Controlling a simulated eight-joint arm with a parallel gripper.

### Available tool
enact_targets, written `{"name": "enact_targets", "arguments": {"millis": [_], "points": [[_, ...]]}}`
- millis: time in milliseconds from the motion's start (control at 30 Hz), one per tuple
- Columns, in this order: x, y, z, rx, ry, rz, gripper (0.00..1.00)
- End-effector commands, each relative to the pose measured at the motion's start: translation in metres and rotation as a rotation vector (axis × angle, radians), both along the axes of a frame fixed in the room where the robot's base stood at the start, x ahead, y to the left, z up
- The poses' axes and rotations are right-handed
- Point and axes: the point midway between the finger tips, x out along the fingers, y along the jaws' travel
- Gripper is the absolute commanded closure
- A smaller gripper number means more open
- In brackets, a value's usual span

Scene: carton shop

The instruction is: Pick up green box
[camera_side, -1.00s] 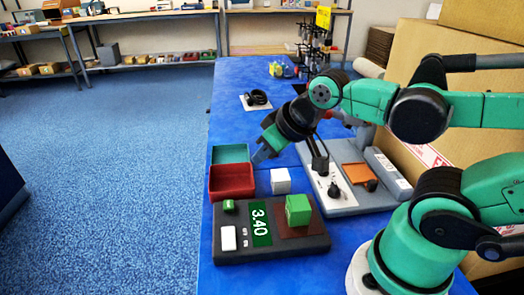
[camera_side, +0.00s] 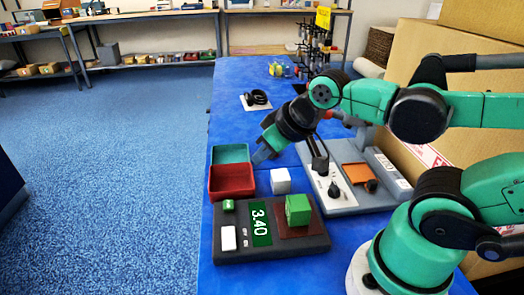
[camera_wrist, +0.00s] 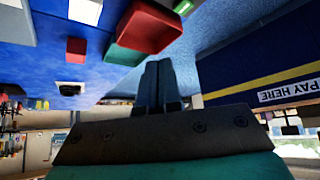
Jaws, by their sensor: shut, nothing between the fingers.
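The green box (camera_side: 298,210) is a cube on the brown plate (camera_side: 318,229) of a dark scale (camera_side: 270,252), at the right of its display. I cannot make it out in the wrist view.
A white cube (camera_side: 280,181) stands between the trays and a grey device (camera_side: 345,203). Large cartons (camera_side: 430,70) line the right.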

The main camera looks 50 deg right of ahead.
Motion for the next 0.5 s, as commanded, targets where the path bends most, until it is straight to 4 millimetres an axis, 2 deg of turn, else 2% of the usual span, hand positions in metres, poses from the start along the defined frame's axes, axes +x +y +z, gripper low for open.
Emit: {"name": "enact_targets", "arguments": {"millis": [333,367,500], "points": [[0.0000,0.0000,0.0000,0.000,0.000,0.000,1.00],[0.0000,0.0000,0.0000,0.000,0.000,0.000,0.94],[0.0000,0.0000,0.0000,0.000,0.000,0.000,0.55]]}}
